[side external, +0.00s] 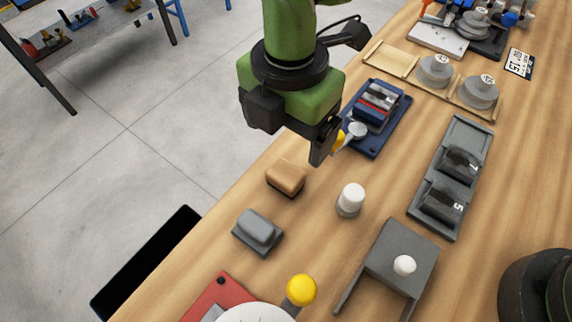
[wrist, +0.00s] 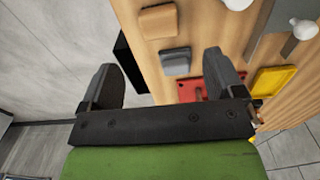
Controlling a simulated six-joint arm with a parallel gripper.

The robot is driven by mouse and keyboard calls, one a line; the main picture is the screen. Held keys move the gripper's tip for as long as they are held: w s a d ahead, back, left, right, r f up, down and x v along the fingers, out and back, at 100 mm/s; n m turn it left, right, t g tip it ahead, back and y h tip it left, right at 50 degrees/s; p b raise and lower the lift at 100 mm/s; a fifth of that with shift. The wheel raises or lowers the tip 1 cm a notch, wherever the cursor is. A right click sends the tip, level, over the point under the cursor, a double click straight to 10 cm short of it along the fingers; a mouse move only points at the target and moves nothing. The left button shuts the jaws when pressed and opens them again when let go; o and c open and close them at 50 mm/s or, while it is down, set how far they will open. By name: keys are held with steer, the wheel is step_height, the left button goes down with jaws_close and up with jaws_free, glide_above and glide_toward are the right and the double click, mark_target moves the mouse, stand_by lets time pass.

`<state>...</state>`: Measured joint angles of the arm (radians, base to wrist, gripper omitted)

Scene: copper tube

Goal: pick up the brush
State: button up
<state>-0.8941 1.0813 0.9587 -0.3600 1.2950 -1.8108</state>
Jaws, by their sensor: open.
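A tan block with a dark underside (side external: 287,178) lies on the wooden bench near its left edge; it looks most like the brush, though its bristles are not clear. It also shows at the top of the wrist view (wrist: 158,20). A similar grey block (side external: 257,231) lies nearer the camera; it shows below the tan one in the wrist view (wrist: 176,60). My gripper (side external: 325,146) is above the bench, up and right of the tan block in the side view, touching neither block. In the wrist view its two fingers (wrist: 164,80) are wide apart with nothing between them.
A white-topped cylinder (side external: 350,200) stands right of the tan block. A grey stand with a white knob (side external: 404,265), a grey tray (side external: 452,175) and a blue tray (side external: 378,115) are nearby. A yellow knob (side external: 301,290) rises by a red plate (side external: 215,298).

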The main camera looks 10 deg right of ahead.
mark_target(286, 172)
step_height(286, 172, down, 10)
steer(key=shift+s+a+f, duration=0.1)
steer(key=shift+a, duration=0.05)
steer(key=c, duration=1)
steer(key=shift+r, duration=5.05)
steer(key=shift+c, duration=0.2)
